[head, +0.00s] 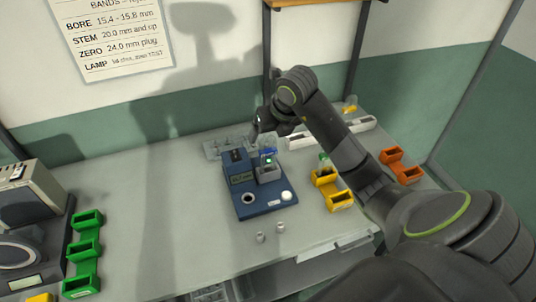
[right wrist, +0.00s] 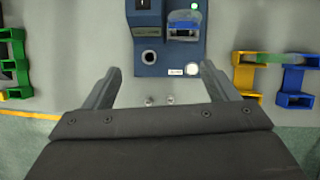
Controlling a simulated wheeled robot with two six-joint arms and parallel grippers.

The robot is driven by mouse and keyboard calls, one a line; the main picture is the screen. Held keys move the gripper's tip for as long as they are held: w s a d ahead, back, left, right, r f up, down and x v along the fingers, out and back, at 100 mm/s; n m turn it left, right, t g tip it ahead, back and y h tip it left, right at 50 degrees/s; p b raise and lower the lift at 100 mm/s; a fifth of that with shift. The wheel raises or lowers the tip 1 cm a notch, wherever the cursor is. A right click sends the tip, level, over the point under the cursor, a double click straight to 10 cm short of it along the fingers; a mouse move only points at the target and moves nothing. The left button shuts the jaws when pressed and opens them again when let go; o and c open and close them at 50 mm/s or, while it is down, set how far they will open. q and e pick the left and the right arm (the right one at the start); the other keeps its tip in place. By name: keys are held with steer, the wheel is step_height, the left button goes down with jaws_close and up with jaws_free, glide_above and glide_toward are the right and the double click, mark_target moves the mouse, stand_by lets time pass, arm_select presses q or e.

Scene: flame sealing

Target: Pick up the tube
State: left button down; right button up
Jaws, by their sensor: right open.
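Faint clear shapes lie on a pale rack (head: 222,146) at the back, too small to identify. The blue instrument (head: 247,205) stands mid-bench and also shows in the right wrist view (right wrist: 172,60). A small blue piece (head: 268,152) sits at its grey block, beside a green light. My right gripper (head: 262,126) is above the back of the instrument in the head view. In the right wrist view its fingers (right wrist: 161,72) are spread wide with nothing between them. My left gripper is out of view.
Two small metallic pieces (head: 270,233) stand in front of the instrument. Green bins (head: 85,250) are at left, yellow bins (head: 332,188) and orange bins (head: 402,165) at right. A grey device (head: 30,195) stands at far left. Bare bench (head: 165,230) lies between green bins and instrument.

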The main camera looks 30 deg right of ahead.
steer(key=d+h, duration=0.1)
steer(key=d, duration=0.1)
steer(key=b, duration=1.5)
glide_toward(269, 151)
steer(key=s+x, duration=0.1)
steer(key=x, duration=0.3)
steer(key=shift+w+a+f+m+g+b, duration=0.2)
steer(key=shift+w+f+m+g+b, duration=0.2)
steer(key=shift+w+f, duration=0.35)
steer(key=shift+w+d+f+p, duration=0.1)
steer(key=shift+w+f+p, duration=0.1)
steer(key=shift+p, duration=0.6)
steer(key=shift+x, duration=1.2)
steer(key=shift+w+d+f, duration=0.1)
steer(key=shift+w+f, duration=0.05)
steer(key=shift+f, duration=0.05)
steer(key=c, duration=1.1)
steer(key=shift+h, duration=0.3)
steer(key=shift+c, duration=0.3)
steer(key=shift+r, duration=0.15)
